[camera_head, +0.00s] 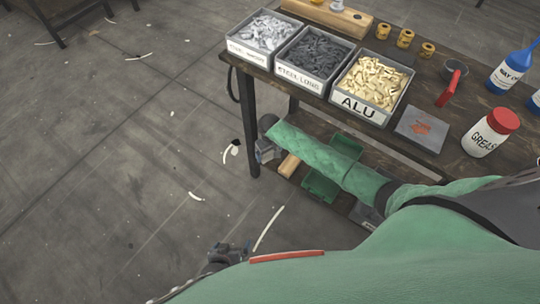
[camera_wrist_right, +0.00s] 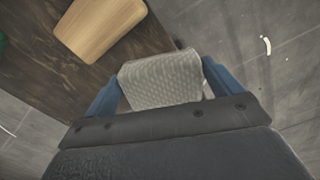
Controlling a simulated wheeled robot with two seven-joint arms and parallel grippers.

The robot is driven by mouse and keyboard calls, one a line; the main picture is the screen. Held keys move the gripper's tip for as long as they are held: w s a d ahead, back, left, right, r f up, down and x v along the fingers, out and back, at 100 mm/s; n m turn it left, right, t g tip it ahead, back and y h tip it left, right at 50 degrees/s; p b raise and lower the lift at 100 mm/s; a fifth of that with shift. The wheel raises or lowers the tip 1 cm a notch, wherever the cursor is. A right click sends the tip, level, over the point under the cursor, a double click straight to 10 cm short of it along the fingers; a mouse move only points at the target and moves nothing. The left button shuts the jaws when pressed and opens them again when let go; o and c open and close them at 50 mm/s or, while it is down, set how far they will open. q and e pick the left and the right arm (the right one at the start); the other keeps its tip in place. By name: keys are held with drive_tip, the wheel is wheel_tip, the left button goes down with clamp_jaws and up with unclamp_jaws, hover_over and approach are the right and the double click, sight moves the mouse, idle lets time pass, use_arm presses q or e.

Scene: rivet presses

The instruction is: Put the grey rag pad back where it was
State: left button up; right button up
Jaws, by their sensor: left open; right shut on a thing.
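The grey rag pad (camera_wrist_right: 160,80), with a dimpled weave, is between the blue fingers of my right gripper (camera_wrist_right: 160,85) in the right wrist view. The right gripper is shut on it. In the head view my right gripper (camera_head: 266,151) is low at the left end of the bench, by the lower shelf; the pad cannot be made out there. My left gripper (camera_head: 232,252) is open over the floor at the bottom of the head view, left of the bench and apart from it.
The bench top (camera_head: 300,99) holds rivet trays labelled STEEL LONG (camera_head: 315,56) and ALU (camera_head: 370,88), a grey square with a reddish mark (camera_head: 421,128) and a grease tub (camera_head: 490,132). A pale wooden piece (camera_wrist_right: 100,25) lies on the lower shelf beside the pad. The left floor has scattered scraps.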

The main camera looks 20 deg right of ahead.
drive_tip(key=shift+w+d+f, duration=0.3)
drive_tip(key=shift+w+f, duration=0.3)
drive_tip(key=shift+w, duration=0.1)
drive_tip(key=shift+f+b, duration=0.3)
drive_tip(key=shift+f, duration=1.6)
drive_tip(key=o, duration=0.7)
drive_tip(key=shift+f, duration=0.1)
wheel_tip(320, 180, up, 12)
drive_tip(key=shift+r+p, duration=0.15)
drive_tip(key=shift+p, duration=0.5)
